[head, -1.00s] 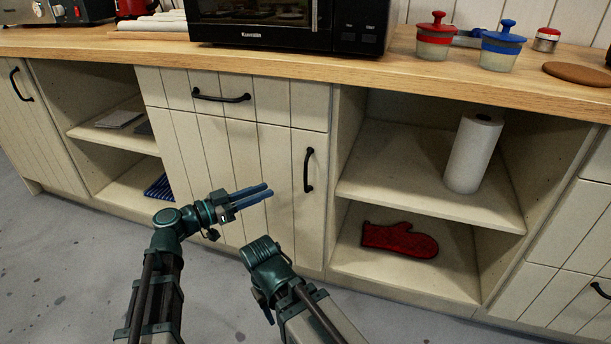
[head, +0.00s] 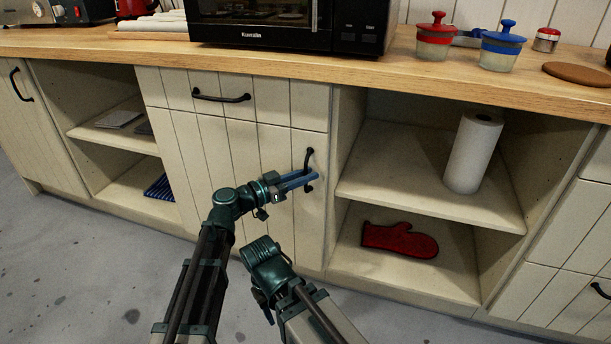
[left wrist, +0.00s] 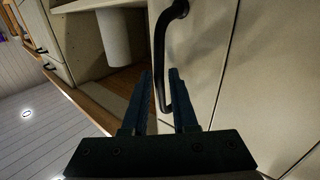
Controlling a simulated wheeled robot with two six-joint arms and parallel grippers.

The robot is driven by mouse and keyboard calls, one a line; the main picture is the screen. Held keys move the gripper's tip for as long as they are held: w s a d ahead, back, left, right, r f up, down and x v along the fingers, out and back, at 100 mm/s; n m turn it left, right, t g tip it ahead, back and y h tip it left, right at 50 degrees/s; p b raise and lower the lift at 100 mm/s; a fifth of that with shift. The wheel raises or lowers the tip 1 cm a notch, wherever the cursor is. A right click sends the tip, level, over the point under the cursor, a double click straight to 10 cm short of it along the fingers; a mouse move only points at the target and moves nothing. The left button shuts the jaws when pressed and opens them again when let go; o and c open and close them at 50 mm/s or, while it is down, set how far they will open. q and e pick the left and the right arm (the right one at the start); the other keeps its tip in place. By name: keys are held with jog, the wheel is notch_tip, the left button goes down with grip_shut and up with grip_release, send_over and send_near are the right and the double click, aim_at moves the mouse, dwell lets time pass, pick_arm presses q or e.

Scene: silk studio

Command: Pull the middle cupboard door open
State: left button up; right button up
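The middle cupboard door (head: 240,190) is shut, below a drawer, with a black upright bar handle (head: 308,158) near its right edge. My left gripper (head: 309,177) is at the lower part of this handle. In the left wrist view, its two blue fingers (left wrist: 160,74) are apart, and the handle (left wrist: 164,42) runs down into the gap between them. Space shows beside the bar, so the fingers are not closed on it. Contact with the door cannot be told. My right arm shows at the bottom, but its gripper is out of view.
The drawer handle (head: 221,97) is above the door. To the right is an open shelf (head: 410,195) with a paper roll (head: 473,152) and a red oven mitt (head: 400,240). A microwave (head: 290,25) stands on the wooden worktop (head: 400,75). The grey floor in front is clear.

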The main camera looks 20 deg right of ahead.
pick_arm(q)
grip_shut()
dwell(1.5)
